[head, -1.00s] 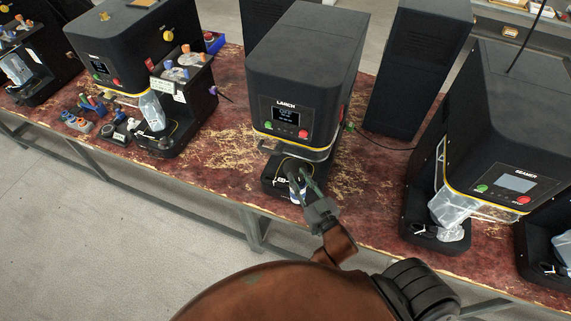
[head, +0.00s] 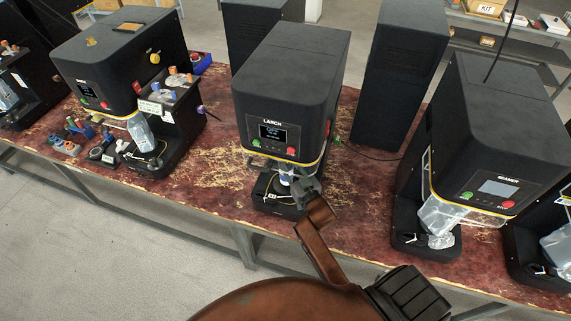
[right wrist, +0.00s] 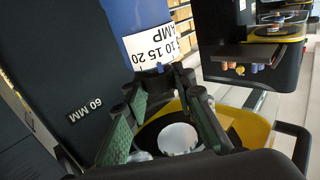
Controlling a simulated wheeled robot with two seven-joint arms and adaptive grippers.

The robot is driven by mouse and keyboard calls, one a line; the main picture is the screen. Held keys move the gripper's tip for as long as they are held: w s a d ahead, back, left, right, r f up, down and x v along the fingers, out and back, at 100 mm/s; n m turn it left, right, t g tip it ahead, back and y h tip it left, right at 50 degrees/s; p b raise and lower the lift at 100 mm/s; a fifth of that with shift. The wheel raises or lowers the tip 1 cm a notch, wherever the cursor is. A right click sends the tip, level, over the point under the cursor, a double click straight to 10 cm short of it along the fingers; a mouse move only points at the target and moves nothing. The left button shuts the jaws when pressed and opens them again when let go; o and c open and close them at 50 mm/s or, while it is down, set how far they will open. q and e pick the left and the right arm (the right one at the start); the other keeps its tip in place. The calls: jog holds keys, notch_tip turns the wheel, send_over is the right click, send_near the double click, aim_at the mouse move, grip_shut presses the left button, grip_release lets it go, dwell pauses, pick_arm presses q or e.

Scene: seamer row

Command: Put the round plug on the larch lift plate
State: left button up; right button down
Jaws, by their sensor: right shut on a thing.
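The round plug (head: 286,175) looks white and blue in the head view, under the front of the Larch machine (head: 285,110). The Larch lift plate (head: 270,190) is the dark area on the machine's base, partly hidden by plug and gripper. I cannot tell whether the plug touches it. My left gripper is not in view.
The Larch machine's head overhangs the plug closely. A black disc with a white centre and yellow surround (right wrist: 178,138) is near my fingers. The Seamer machine (head: 480,150) stands right, another machine (head: 115,70) left. Bare red table (head: 215,165) lies between.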

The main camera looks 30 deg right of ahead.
jog(key=shift+w, duration=0.75)
jog(key=shift+f, duration=1.75)
jog(key=shift+f, duration=0.15)
jog(key=c, duration=1.6)
grip_release()
jog(key=s, duration=1.2)
jog(key=shift+a, duration=0.4)
